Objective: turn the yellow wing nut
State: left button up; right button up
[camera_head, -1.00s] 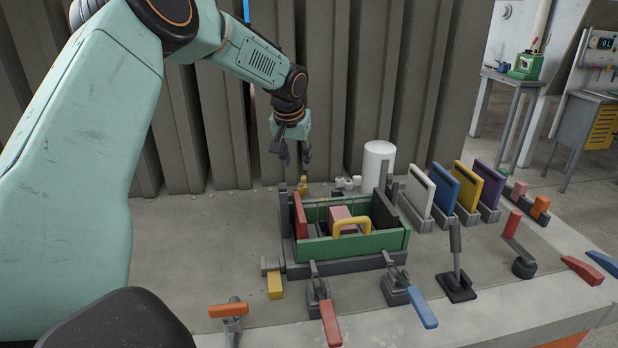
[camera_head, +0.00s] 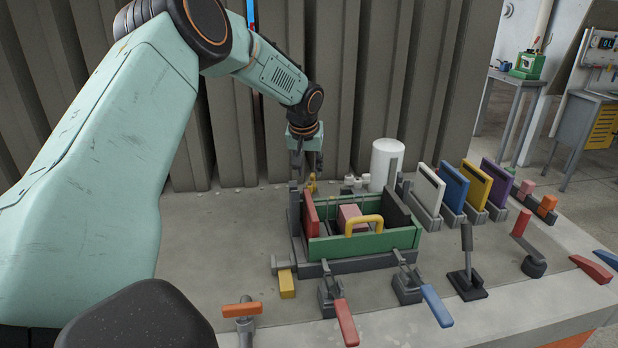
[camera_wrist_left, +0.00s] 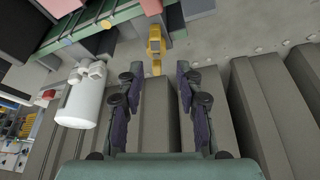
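The yellow wing nut (camera_head: 312,184) stands at the back of the green mould frame (camera_head: 365,243), near its left rear corner. In the left wrist view the wing nut (camera_wrist_left: 155,45) shows ahead of the fingertips, roughly between their lines. My left gripper (camera_head: 308,168) points down just above and behind the wing nut. In the left wrist view the left gripper (camera_wrist_left: 158,75) is open, its two fingers apart with nothing between them. Whether a fingertip touches the nut cannot be told. My right gripper is not in view.
A white cylinder (camera_head: 386,165) with pipe fittings stands right of the wing nut. White, blue, yellow and purple panels stand in slots to the right. Red (camera_head: 346,322) and blue (camera_head: 437,306) clamp handles are in front of the mould. A corrugated wall is close behind.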

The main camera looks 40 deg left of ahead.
aim_at(310, 179)
pick_arm(q)
jog(key=x, duration=0.3)
jog(key=shift+w+d, duration=0.15)
jog(key=shift+w, duration=0.05)
jog(key=shift+w+d+f, duration=0.1)
jog(key=shift+d+f, duration=0.05)
jog(key=shift+f, duration=0.25)
jog(key=shift+a+f, duration=0.2)
jog(key=shift+a, duration=0.15)
jog(key=shift+w+d, duration=0.1)
jog(key=shift+d, duration=0.1)
jog(key=c, duration=0.3)
jog(key=shift+a+r, duration=0.1)
jog(key=shift+a, duration=0.05)
grip_shut()
